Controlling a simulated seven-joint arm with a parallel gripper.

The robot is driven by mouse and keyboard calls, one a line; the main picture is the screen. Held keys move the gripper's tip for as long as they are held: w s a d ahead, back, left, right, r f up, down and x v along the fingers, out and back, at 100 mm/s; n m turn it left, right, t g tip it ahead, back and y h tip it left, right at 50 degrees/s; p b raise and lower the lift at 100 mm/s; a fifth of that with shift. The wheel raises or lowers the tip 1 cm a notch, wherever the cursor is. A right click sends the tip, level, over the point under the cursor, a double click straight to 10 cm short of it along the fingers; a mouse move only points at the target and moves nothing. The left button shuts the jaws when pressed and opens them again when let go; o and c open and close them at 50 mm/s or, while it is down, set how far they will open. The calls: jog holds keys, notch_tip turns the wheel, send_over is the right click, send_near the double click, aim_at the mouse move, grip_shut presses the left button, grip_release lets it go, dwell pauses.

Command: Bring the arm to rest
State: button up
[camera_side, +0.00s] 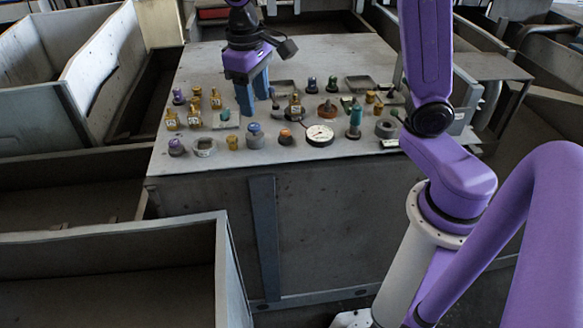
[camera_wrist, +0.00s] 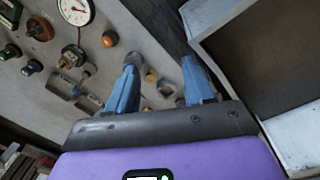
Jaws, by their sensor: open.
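My gripper (camera_side: 253,97) has blue fingers and hangs from the purple arm, pointing down over the left half of the grey table top (camera_side: 330,55). In the wrist view, the two blue fingers of my gripper (camera_wrist: 163,75) stand apart with nothing held between them. Small parts show behind and between the fingers. How far the fingertips are above the table is hard to tell.
Several small knobs, brass fittings (camera_side: 195,117) and a white round gauge (camera_side: 320,135) stand on the table around my gripper. Grey bins (camera_side: 100,80) lie to the left, with another bin (camera_side: 120,270) at front left. The table's back is mostly clear.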

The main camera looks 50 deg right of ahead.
jog(key=s+d+f+n, duration=0.1)
jog(key=s+n, duration=0.2)
jog(key=s, duration=0.5)
jog(key=s+d+f+n, duration=0.1)
jog(key=s+f+n, duration=0.1)
jog(key=s, duration=0.6)
jog(key=s+d+f+n+y, duration=0.1)
jog(key=s+f+n, duration=0.1)
jog(key=s+n, duration=0.3)
jog(key=s, duration=0.3)
jog(key=shift+d+f, duration=0.2)
jog(key=shift+d, duration=0.1)
